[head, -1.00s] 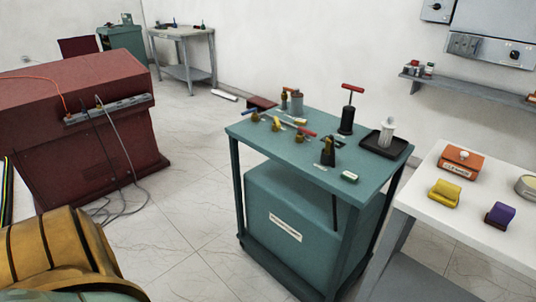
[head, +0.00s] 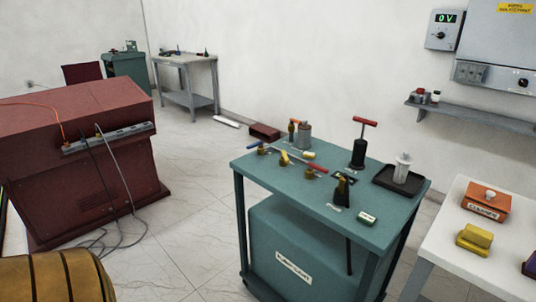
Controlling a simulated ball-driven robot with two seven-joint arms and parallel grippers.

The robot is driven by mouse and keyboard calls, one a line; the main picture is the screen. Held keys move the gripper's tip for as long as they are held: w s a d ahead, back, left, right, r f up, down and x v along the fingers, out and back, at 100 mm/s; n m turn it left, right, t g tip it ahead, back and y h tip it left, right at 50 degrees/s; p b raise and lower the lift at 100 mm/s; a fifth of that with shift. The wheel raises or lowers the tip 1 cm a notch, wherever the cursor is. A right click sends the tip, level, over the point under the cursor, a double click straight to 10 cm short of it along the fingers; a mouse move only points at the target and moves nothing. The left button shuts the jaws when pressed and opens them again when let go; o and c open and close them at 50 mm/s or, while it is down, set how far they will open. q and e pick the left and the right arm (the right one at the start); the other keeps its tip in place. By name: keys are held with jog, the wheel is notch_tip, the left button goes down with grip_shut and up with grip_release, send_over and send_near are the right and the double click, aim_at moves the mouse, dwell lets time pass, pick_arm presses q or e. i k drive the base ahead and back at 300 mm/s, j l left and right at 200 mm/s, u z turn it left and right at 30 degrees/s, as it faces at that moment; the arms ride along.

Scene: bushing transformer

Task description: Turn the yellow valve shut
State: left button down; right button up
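The yellow valve (head: 284,159) stands on the teal table (head: 345,230), in a row of small brass valves. A blue-handled valve (head: 261,148) is to its left and a red-handled valve (head: 312,171) to its right. The yellow handle is small here, and I cannot tell its exact angle. Neither gripper shows in the head view, so nothing is seen touching the valve.
The table also holds a black pump with a red T-handle (head: 360,144), a grey canister (head: 304,136) and a black tray (head: 401,180). A white table (head: 455,233) stands close at right. A dark red cabinet (head: 80,150) is at left. Floor between is open.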

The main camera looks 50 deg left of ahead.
aim_at(284, 153)
jog(key=i+j, duration=0.1)
jog(key=j, duration=0.3)
jog(key=i+j, duration=0.15)
jog(key=j, duration=0.25)
jog(key=i+j+u, duration=0.1)
jog(key=j, duration=0.3)
jog(key=i+j, duration=0.15)
jog(key=j, duration=0.25)
jog(key=i+j+u, duration=0.1)
jog(key=j, duration=0.25)
jog(key=i, duration=0.05)
